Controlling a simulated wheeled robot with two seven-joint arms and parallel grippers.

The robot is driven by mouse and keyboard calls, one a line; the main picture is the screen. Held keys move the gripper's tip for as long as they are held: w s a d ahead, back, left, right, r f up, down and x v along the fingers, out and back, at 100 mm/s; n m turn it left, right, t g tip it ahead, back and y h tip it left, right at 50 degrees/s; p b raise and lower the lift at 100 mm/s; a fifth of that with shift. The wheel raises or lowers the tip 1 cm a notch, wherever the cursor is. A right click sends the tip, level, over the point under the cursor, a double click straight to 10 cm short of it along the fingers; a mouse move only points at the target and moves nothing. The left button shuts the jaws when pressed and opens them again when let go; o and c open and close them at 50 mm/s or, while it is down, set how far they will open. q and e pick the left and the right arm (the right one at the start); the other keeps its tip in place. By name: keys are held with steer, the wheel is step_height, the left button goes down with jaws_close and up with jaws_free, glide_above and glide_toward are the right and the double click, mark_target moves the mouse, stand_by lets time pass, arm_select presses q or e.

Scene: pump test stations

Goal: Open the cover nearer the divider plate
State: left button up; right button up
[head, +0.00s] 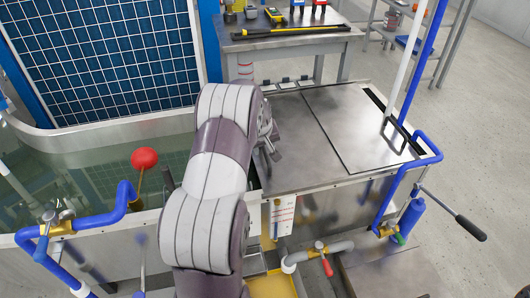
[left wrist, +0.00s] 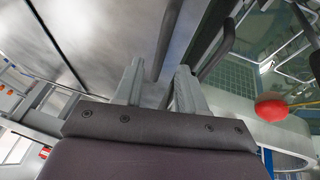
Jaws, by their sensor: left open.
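Two flat metal covers lie shut side by side on the stainless tank top. The left cover (head: 293,147) is partly hidden by my left arm. The right cover (head: 350,115) shows a dark loop handle (head: 393,135) near its right edge. My left gripper (head: 268,138) is at the left cover's left side, mostly hidden behind my arm in the head view. In the left wrist view its two fingers (left wrist: 157,92) are apart, with a dark handle bar (left wrist: 168,38) just past and between them. I cannot tell whether they touch it. I cannot clearly make out the divider plate. My right gripper is not in view.
An open water tank (head: 85,165) lies left of the covers, with a red ball (head: 144,158) on a rod. Blue pipes (head: 425,160) and a black-gripped lever (head: 470,228) stand at the right. A tool bench (head: 290,45) is behind.

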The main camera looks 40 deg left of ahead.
mark_target(263, 164)
arm_select(q)
steer(key=x, duration=0.2)
steer(key=shift+s+a+f, duration=0.1)
steer(key=shift+a+f, duration=0.15)
steer(key=shift+f, duration=0.2)
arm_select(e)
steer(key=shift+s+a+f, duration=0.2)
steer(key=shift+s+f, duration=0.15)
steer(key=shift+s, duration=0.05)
arm_select(q)
steer(key=shift+c, duration=0.3)
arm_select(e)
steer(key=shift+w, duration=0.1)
